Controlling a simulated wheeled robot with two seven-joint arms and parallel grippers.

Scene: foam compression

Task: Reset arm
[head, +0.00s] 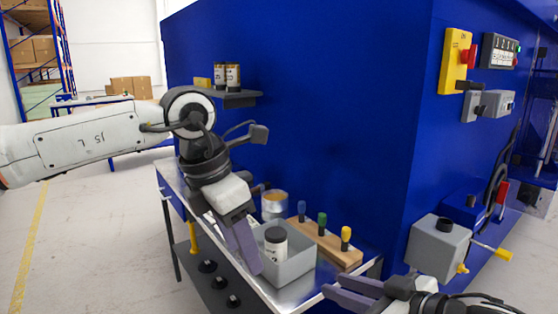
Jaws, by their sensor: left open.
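My left arm comes in from the left, and its gripper (245,250) hangs in front of the metal side table, pointing down. It is open and empty, beside the near left side of a grey bin (292,268). My right gripper (350,291) is at the bottom, right of the bin and near the table's right end. Its fingers point left and look apart with nothing between them. Part of my right arm is cut off by the bottom edge.
The bin holds a dark-lidded jar (276,246). Behind it are a can (274,203) and a wooden block (335,249) with three coloured-handled tools. A blue machine wall (330,100) rises behind the table (284,297). A grey box (438,247) juts out at right.

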